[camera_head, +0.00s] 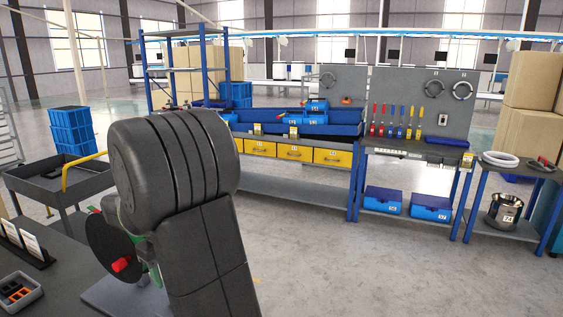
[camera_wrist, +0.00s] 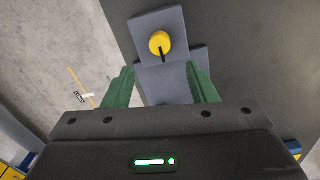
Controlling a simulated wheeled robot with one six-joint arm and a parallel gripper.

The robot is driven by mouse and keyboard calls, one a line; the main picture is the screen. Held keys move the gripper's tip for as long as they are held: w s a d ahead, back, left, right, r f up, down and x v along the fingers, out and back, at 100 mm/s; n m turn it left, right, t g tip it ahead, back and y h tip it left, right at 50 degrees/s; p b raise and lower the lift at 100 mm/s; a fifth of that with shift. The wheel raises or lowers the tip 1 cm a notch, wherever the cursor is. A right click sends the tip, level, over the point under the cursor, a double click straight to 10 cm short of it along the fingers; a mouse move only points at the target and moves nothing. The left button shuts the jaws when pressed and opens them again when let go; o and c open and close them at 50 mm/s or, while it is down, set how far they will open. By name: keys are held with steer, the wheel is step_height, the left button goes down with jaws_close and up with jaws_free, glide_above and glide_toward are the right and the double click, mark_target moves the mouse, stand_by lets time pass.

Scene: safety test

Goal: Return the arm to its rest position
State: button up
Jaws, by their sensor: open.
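My arm (camera_head: 205,235) fills the left foreground of the head view, raised in front of a dark worktop. My gripper (camera_wrist: 160,72) shows in the wrist view with its two green fingers spread apart. No object is gripped between them. Beyond the fingers is a grey bracket (camera_wrist: 145,30) with a round yellow knob (camera_wrist: 160,43) and a dark pointer on it. In the head view my arm hides most of the gripper. Green parts show beside a dark disc (camera_head: 105,243) with a red knob (camera_head: 122,264); I cannot tell whether they touch.
A dark worktop (camera_head: 60,285) at lower left holds a small tray (camera_head: 20,303) and a card stand (camera_head: 28,258). A grey cart (camera_head: 30,181) stands behind. A workbench (camera_head: 290,181) with yellow drawers and blue bins spans the back. The floor right of my arm is clear.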

step_height(320, 180, down, 9)
steer(key=shift+d+r, duration=0.1)
steer(key=shift+r, duration=0.05)
steer(key=shift+f, duration=0.25)
steer(key=n, duration=0.9)
steer(key=shift+n, duration=0.3)
steer(key=n, duration=0.4)
steer(key=shift+n+p, duration=0.4)
steer(key=shift+n, duration=1.8)
